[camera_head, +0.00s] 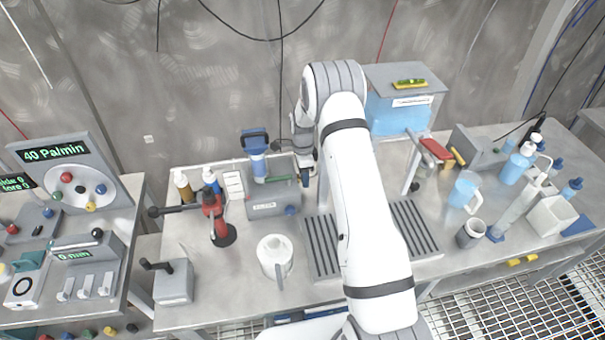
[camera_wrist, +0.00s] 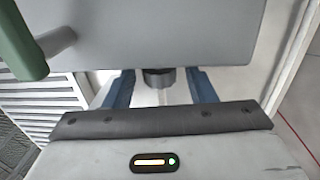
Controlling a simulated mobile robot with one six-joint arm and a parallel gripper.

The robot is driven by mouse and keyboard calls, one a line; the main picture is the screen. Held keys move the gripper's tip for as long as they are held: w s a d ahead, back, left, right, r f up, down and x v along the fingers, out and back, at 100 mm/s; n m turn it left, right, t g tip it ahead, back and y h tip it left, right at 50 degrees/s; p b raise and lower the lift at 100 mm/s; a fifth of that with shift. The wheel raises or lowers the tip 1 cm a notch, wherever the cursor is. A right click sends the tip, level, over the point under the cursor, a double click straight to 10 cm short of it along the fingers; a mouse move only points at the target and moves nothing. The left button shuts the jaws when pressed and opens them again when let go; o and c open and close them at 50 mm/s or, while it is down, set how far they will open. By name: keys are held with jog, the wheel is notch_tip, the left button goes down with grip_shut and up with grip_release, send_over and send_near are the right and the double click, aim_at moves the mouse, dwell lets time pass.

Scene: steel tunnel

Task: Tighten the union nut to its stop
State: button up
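In the wrist view a short dark ribbed cylinder (camera_wrist: 159,77), which looks like the union nut, shows under the lower edge of a grey box (camera_wrist: 180,35). A pale stem runs down below it. The two blue fingers of my gripper (camera_wrist: 160,85) stand apart on either side of it, with visible gaps, so my gripper is open and touches nothing that I can see. The fingertips are partly hidden behind the box edge. In the head view my gripper (camera_head: 306,174) is beside the grey unit with the blue-clear cylinder (camera_head: 257,165). The nut cannot be made out there.
A green rounded part (camera_wrist: 22,45) is at left in the wrist view. On the bench are a red hand tool (camera_head: 214,215), a white jug (camera_head: 273,256), a grated tray (camera_head: 322,245), and a blue tank (camera_head: 395,113) behind my arm. Bottles and cups crowd the right.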

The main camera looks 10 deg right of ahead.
jog(key=c, duration=0.9)
jog(key=shift+w+f+g+b, duration=0.2)
jog(key=shift+g+b, duration=0.1)
jog(key=shift+b, duration=0.15)
jog(key=shift+r+g, duration=0.1)
jog(key=shift+g, duration=0.3)
jog(key=shift+r, duration=0.1)
jog(key=o, duration=1)
jog(key=shift+r+b, duration=0.1)
jog(key=shift+b, duration=0.25)
jog(key=b+v, duration=0.2)
jog(key=v, duration=0.5)
jog(key=shift+r, duration=0.3)
